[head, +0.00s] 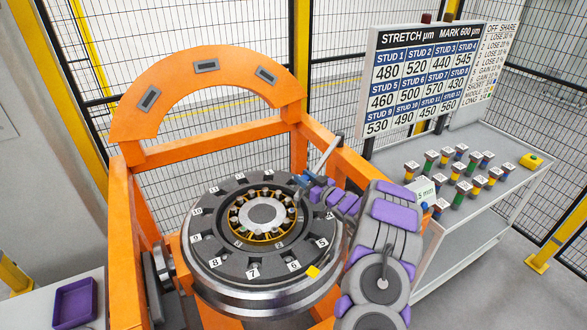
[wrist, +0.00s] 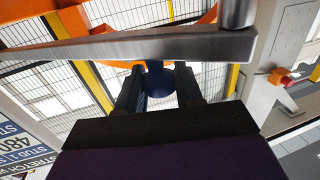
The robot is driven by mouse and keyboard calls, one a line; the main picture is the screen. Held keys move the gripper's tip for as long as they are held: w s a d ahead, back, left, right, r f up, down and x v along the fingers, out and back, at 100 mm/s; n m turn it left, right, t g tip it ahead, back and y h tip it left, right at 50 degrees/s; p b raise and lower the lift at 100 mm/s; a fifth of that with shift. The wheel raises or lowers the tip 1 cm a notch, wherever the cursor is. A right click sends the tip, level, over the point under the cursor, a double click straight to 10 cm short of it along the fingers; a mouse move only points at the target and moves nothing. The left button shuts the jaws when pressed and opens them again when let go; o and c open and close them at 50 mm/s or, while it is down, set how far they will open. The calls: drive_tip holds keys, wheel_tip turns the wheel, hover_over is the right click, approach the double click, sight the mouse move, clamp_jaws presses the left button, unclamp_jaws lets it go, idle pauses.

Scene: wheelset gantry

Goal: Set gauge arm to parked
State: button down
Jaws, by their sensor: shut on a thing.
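The gauge arm is a grey metal bar (head: 324,158) at the right rear of the round wheelset (head: 262,235) in the head view. In the wrist view the bar (wrist: 130,46) crosses the upper picture and meets a round post (wrist: 238,12) at the right. My gripper (head: 306,181) is at the bar's near end, above the wheelset's rear right rim. In the wrist view its two dark fingers (wrist: 158,88) are shut on a blue knob (wrist: 158,76), which seems to belong to the gauge arm; the join is partly hidden by the bar. No parked mark is legible.
An orange gantry frame (head: 128,235) surrounds the wheelset, with an arch (head: 205,68) behind. A grey bench (head: 510,160) with several coloured studs stands right, below a stretch board (head: 425,80). A purple tray (head: 75,302) is at lower left. Mesh fencing closes the back.

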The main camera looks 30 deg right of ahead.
drive_tip(key=s+d+n+g+y+p, duration=0.2)
drive_tip(key=s+d+y+p, duration=0.3)
drive_tip(key=s+d, duration=0.3)
drive_tip(key=shift+s+d+r+n+p, duration=0.3)
drive_tip(key=shift+d+r+n, duration=0.15)
drive_tip(key=shift+d+n, duration=0.35)
drive_tip(key=c, duration=0.9)
unclamp_jaws()
drive_tip(key=shift+w, duration=0.1)
drive_tip(key=shift+o, duration=0.6)
drive_tip(key=shift+a+f, duration=0.1)
drive_tip(key=shift+f, duration=0.1)
